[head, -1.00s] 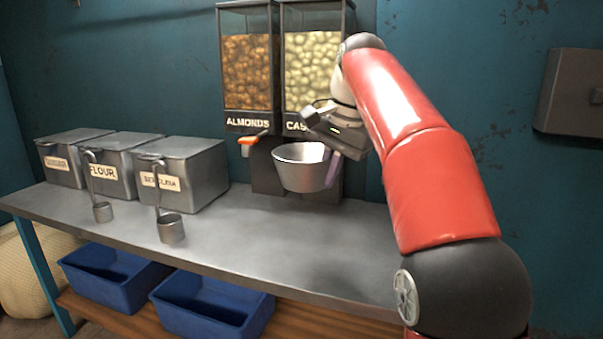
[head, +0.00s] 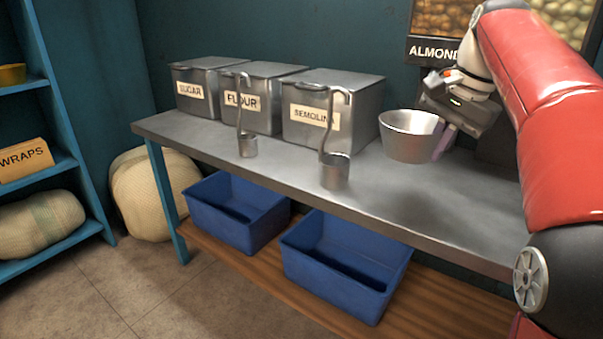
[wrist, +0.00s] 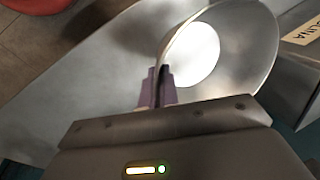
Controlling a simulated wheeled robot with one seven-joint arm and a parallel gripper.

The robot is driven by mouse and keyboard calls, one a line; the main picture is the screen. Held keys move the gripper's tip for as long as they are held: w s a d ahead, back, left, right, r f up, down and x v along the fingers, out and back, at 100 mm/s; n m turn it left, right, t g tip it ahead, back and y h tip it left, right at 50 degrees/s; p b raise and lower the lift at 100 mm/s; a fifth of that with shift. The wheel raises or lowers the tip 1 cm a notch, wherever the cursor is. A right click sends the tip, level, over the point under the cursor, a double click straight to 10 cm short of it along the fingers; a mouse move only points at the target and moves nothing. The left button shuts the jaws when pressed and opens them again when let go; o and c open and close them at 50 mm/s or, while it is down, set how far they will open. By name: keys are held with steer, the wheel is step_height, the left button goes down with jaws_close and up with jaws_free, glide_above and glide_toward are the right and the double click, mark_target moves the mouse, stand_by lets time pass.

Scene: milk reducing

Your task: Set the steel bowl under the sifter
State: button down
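The steel bowl (head: 405,148) is upright at the right of the head view, above the steel counter. My gripper (head: 444,138) is at the bowl's right side, shut on its rim. In the wrist view my gripper's purple fingers (wrist: 158,88) pinch the rim of the bowl (wrist: 245,70), one finger on each side of the wall. The bowl looks empty inside. No sifter is visible in either view.
The counter (head: 270,185) holds bins labelled sugar (head: 190,92), flour (head: 235,98) and semolina (head: 310,115), with two hanging scoops (head: 335,172) at the front. Blue tubs (head: 345,275) sit below. Shelves (head: 50,150) stand left, with open floor in front.

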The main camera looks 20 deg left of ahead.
mark_target(416, 208)
steer(key=shift+w+a+f, duration=0.15)
steer(key=shift+a+f, duration=0.05)
steer(key=shift+a, duration=0.1)
step_height(416, 208, down, 10)
steer(key=b, duration=0.4)
steer(key=shift+d, duration=0.1)
steer(key=c, duration=1.7)
jaws_free()
steer(key=shift+f, duration=0.1)
steer(key=shift+p+v, duration=2.2)
steer(key=shift+v, duration=3.95)
steer(key=shift+d, duration=0.1)
